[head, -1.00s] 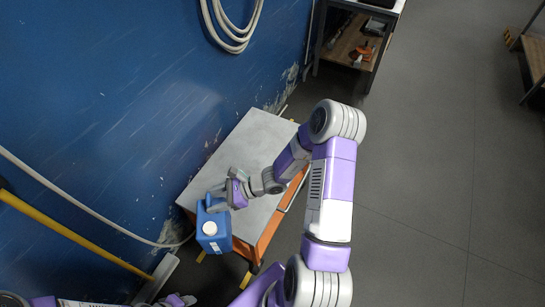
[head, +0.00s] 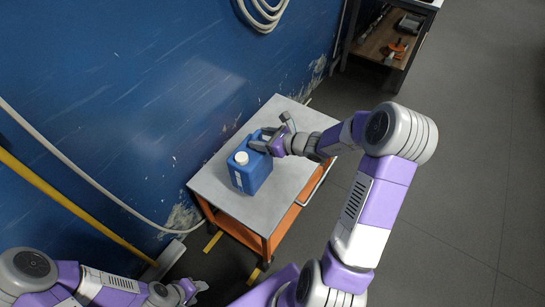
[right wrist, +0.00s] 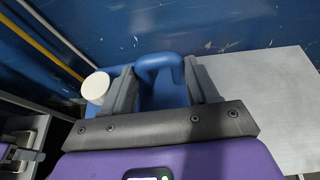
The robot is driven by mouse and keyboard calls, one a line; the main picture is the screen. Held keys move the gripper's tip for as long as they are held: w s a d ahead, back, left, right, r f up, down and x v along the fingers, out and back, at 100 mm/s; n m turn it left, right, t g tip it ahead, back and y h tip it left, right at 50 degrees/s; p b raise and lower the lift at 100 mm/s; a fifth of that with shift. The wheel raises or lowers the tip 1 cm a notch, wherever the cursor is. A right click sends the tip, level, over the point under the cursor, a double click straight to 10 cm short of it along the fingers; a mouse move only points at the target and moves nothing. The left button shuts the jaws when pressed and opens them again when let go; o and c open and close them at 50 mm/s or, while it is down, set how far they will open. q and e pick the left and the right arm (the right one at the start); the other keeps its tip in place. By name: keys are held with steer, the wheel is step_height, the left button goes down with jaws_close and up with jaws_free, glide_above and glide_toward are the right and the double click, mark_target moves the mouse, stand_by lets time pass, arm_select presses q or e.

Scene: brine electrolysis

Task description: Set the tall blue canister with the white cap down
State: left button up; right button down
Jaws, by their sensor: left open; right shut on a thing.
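The tall blue canister (head: 249,176) with the white cap (head: 241,158) is upright over the front left part of the grey cart top (head: 290,185). I cannot tell whether its base touches the surface. My right gripper (head: 266,141) is shut on its handle. In the right wrist view the blue handle (right wrist: 160,62) sits between the two dark fingers, and the white cap (right wrist: 96,87) shows to the left; most of the canister body is hidden. My left gripper (head: 192,290) is open and empty, low in the head view, away from the cart.
The cart has an orange frame (head: 264,243) and stands by the blue wall (head: 150,90). A yellow pole (head: 70,207) and a pale hose (head: 95,183) are on the left. A shelf unit (head: 383,45) stands at the back.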

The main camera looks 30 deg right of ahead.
steer(key=shift+w+d, duration=0.2)
steer(key=shift+d, duration=0.1)
steer(key=shift+d+f+b, duration=0.15)
steer(key=shift+f+b, duration=0.1)
steer(key=shift+b, duration=0.15)
step_height(320, 180, down, 9)
steer(key=b, duration=0.3)
steer(key=shift+b, duration=0.3)
steer(key=c, duration=0.7)
jaws_free()
steer(key=shift+f, duration=0.3)
steer(key=shift+c, duration=0.2)
steer(key=o, duration=0.5)
steer(key=shift+c, duration=0.2)
steer(key=shift+r, duration=0.2)
